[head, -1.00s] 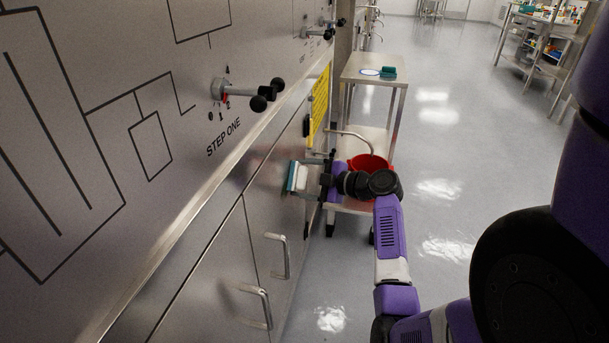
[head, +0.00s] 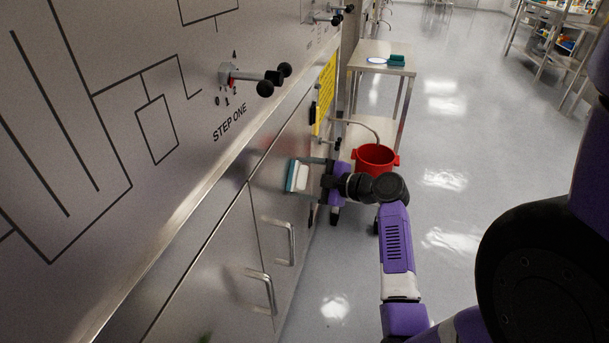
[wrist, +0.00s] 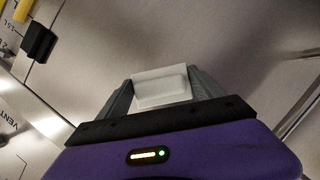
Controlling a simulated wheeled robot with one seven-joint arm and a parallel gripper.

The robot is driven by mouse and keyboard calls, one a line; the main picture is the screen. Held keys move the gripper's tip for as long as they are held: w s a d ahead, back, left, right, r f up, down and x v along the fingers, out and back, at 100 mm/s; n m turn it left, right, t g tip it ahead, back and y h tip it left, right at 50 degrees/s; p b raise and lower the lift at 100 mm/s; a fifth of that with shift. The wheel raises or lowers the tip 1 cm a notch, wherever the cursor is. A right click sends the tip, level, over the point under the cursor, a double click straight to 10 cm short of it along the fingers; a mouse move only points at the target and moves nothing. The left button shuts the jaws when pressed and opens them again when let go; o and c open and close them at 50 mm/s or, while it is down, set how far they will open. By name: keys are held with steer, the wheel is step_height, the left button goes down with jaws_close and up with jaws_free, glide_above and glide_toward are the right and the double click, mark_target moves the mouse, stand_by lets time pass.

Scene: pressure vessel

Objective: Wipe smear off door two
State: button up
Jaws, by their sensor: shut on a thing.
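My gripper (head: 318,178) is shut on a wiping pad with a white grip and a teal edge (head: 292,176). The pad faces the steel cabinet door (head: 285,187) under the panel, at its upper part; I cannot tell whether it touches. In the wrist view, my gripper's fingers (wrist: 163,95) hold the white block (wrist: 161,86) of the pad between them, in front of a grey metal surface. No smear can be made out clearly on the doors. The pad's working face is hidden.
Two bar handles (head: 280,241) stick out from the lower doors. The lever knob (head: 265,88) projects from the panel above. A red bucket (head: 375,159) stands on the cart's lower shelf; a teal block (head: 397,60) lies on the cart top. Floor at right is open.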

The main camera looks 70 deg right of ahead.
mark_target(294, 184)
steer(key=shift+s+a, duration=0.15)
steer(key=shift+a, duration=1.9)
steer(key=shift+r, duration=0.35)
steer(key=shift+w+d+b, duration=0.15)
steer(key=shift+d+b, duration=1.15)
steer(key=shift+d, duration=0.75)
steer(key=shift+w+d+b, duration=0.1)
steer(key=shift+d+b, duration=1.15)
steer(key=shift+d, duration=0.8)
steer(key=shift+w+d+b, duration=0.15)
steer(key=shift+d+b, duration=0.5)
steer(key=shift+d, duration=0.35)
steer(key=shift+w+d+b, duration=0.1)
steer(key=shift+d+b, duration=0.55)
steer(key=shift+d, duration=0.3)
steer(key=shift+a, duration=0.1)
steer(key=shift+s+a, duration=0.15)
steer(key=shift+a, duration=2.8)
steer(key=shift+s+a, duration=0.2)
steer(key=shift+a, duration=1.3)
steer(key=shift+s+a, duration=0.2)
steer(key=shift+a, duration=1.3)
